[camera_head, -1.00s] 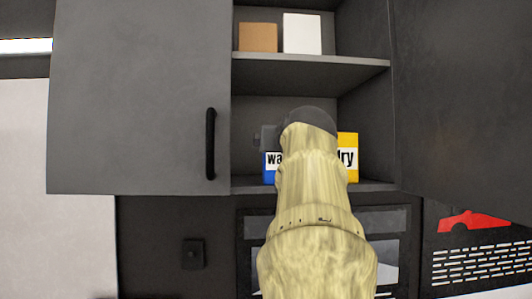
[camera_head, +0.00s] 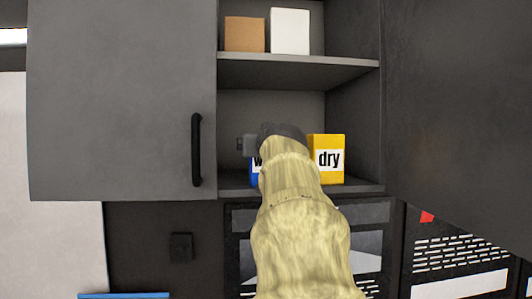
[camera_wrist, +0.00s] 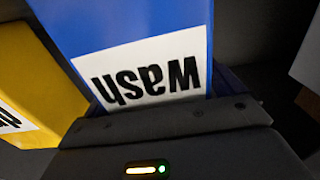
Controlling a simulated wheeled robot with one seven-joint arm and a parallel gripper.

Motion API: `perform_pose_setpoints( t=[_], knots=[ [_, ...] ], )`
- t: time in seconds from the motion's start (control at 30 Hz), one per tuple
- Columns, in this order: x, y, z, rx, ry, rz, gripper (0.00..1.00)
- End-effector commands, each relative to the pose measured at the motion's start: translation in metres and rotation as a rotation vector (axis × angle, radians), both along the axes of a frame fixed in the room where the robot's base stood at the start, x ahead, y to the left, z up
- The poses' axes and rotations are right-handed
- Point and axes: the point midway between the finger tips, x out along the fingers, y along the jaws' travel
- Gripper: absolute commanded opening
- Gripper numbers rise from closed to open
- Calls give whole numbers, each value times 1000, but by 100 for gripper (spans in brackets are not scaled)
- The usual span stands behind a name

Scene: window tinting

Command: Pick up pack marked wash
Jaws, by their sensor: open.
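The blue pack marked wash (camera_head: 254,172) stands on the lower shelf of the open cabinet, mostly hidden behind my arm in the head view. In the wrist view the blue pack (camera_wrist: 140,30) is close in front of the gripper, its white label upside down. My gripper (camera_wrist: 170,118) is open, with its dark body right at the label end of the pack. The fingertips are hidden, so I cannot tell whether they touch the pack. In the head view only a dark part of my gripper (camera_head: 246,145) shows beside the wrist.
The yellow pack marked dry (camera_head: 327,160) stands just right of the blue pack. A brown box (camera_head: 245,34) and a white box (camera_head: 290,31) stand on the upper shelf (camera_head: 300,72). The cabinet doors (camera_head: 120,100) stand on both sides of the opening.

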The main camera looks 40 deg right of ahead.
Motion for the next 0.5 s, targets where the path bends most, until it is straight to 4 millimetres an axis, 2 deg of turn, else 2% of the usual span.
perform_pose_setpoints(
  t=[0.47,0.5],
  knots=[
    [0,0,0,0,0,0,94],
    [0,0,0,0,0,0,86]
  ],
)
